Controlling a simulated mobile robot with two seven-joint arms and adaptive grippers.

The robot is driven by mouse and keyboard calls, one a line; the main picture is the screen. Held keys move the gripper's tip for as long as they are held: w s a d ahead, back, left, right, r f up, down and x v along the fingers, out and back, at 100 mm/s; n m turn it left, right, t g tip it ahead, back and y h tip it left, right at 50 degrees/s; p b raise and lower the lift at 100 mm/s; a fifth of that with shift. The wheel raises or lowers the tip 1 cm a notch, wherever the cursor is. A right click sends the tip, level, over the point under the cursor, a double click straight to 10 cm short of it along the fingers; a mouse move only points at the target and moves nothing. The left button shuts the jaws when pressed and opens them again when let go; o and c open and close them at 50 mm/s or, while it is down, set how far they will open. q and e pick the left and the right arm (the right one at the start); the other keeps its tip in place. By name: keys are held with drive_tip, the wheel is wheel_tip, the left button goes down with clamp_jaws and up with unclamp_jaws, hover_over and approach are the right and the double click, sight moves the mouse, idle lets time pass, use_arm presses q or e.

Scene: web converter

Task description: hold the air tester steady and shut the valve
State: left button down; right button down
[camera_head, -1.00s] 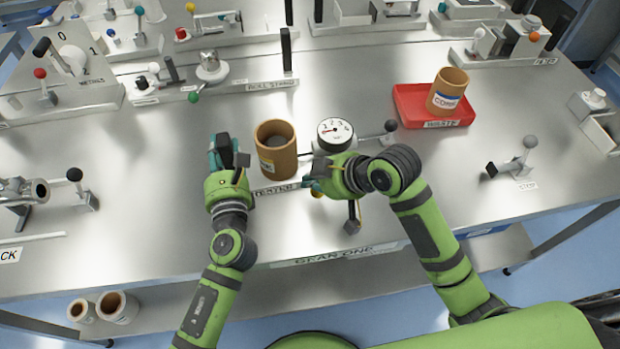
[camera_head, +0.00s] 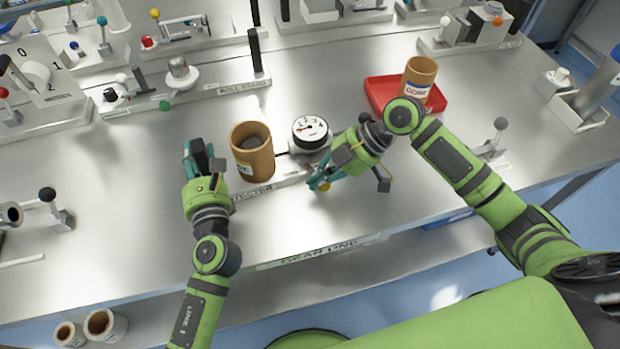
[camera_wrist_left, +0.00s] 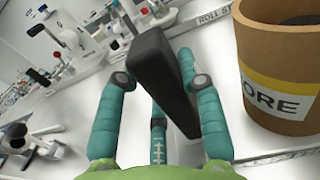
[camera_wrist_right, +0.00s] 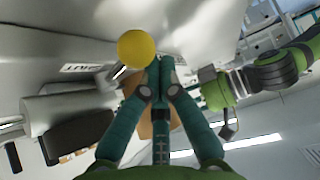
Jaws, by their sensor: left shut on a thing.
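The air tester (camera_head: 272,182) carries a brown core (camera_head: 252,160) and a white dial gauge (camera_head: 311,131). Its black upright handle (camera_head: 198,152) also shows in the left wrist view (camera_wrist_left: 160,75). My left gripper (camera_head: 198,165) is shut on that handle, its teal fingers around it. A yellow knob (camera_head: 324,187) at the tester's front right, apparently the valve's, also shows in the right wrist view (camera_wrist_right: 137,49). My right gripper (camera_head: 322,178) has its fingers together, with the knob beside their tips. Contact is unclear. The valve body is largely hidden by the right gripper.
A red waste tray (camera_head: 376,96) holding another core (camera_head: 417,82) stands behind my right arm. The roll stand (camera_head: 190,95) is behind the tester. The table is clear in front of the tester, with its front edge close.

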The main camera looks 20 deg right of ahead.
use_arm(q)
drive_tip(key=shift+s+a+f, duration=0.15)
drive_tip(key=shift+a+f, duration=0.05)
drive_tip(key=shift+f, duration=0.4)
use_arm(e)
drive_tip(key=shift+w+d+f, duration=0.1)
drive_tip(key=shift+d+f, duration=0.1)
drive_tip(key=shift+d, duration=0.25)
drive_tip(key=shift+d+f, duration=0.15)
drive_tip(key=shift+d, duration=0.4)
drive_tip(key=shift+d+r, duration=0.15)
use_arm(q)
drive_tip(key=shift+d, duration=0.1)
use_arm(e)
drive_tip(key=v, duration=0.9)
drive_tip(key=shift+w+r, duration=0.55)
use_arm(q)
drive_tip(key=shift+r+p, duration=0.35)
drive_tip(key=shift+p, duration=0.15)
use_arm(e)
drive_tip(key=shift+w+r, duration=0.1)
drive_tip(key=shift+r, duration=0.35)
